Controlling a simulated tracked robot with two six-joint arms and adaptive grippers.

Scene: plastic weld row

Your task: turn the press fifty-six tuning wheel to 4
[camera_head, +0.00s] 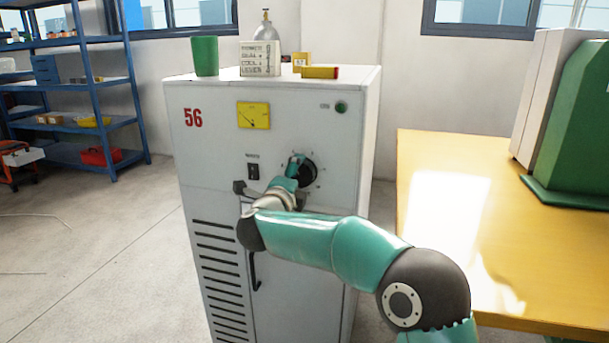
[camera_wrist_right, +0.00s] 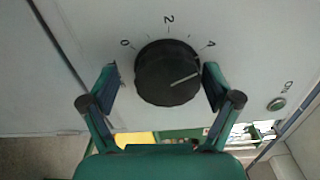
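The tuning wheel (camera_head: 309,174) is a black round knob on the white front of the cabinet marked 56 (camera_head: 335,215). In the right wrist view the wheel (camera_wrist_right: 160,62) has a pale pointer line that points right and slightly up, a little below the 4 mark. The scale shows 0, 2 and 4. My right gripper (camera_wrist_right: 160,80) is open, with one finger on each side of the wheel. A gap shows at the left finger; the right finger is very close, and I cannot tell whether it touches. In the head view my right gripper (camera_head: 292,167) partly covers the wheel.
A yellow meter (camera_head: 254,115), a black switch (camera_head: 253,172) and a green lamp (camera_head: 341,107) are on the cabinet front. A green cup (camera_head: 205,56) and small boxes stand on top. A yellow table (camera_head: 440,165) is at the right, blue shelves (camera_head: 98,80) at the left.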

